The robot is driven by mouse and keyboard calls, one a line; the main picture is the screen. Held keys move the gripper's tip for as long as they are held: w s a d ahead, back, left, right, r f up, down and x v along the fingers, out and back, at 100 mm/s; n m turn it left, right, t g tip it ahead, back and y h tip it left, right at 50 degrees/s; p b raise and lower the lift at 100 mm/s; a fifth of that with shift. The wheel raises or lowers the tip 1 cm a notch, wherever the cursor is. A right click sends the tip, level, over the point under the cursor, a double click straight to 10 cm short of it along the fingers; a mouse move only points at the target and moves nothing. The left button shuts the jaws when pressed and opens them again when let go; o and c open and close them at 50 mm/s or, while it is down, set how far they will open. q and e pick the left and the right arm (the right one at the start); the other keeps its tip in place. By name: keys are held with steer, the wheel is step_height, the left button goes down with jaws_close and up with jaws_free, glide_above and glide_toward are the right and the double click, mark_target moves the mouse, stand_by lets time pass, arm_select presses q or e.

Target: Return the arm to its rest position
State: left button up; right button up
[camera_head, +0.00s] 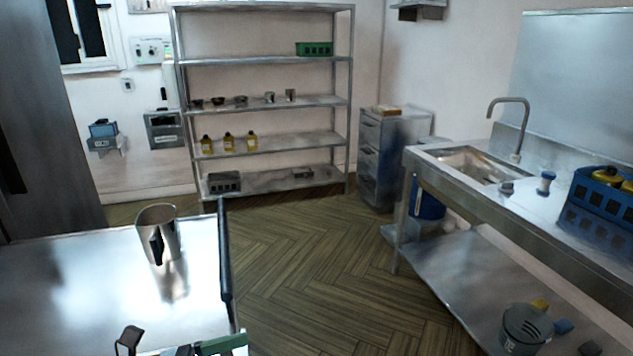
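Neither of my grippers shows clearly in the head view, and no arm can be made out. A steel jug (170,233) with a black handle stands upright on the steel worktop (60,290) at the lower left. Nothing is seen touching the jug. At the bottom edge, dark and green parts (215,345) are cut off by the frame, and I cannot tell what they belong to.
A black rail (225,260) runs along the worktop's right edge. Open herringbone floor (310,270) lies between it and the sink counter (560,222) on the right. Steel shelving (265,105) and a drawer cabinet (385,160) stand at the back. A blue crate (590,205) sits on the counter.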

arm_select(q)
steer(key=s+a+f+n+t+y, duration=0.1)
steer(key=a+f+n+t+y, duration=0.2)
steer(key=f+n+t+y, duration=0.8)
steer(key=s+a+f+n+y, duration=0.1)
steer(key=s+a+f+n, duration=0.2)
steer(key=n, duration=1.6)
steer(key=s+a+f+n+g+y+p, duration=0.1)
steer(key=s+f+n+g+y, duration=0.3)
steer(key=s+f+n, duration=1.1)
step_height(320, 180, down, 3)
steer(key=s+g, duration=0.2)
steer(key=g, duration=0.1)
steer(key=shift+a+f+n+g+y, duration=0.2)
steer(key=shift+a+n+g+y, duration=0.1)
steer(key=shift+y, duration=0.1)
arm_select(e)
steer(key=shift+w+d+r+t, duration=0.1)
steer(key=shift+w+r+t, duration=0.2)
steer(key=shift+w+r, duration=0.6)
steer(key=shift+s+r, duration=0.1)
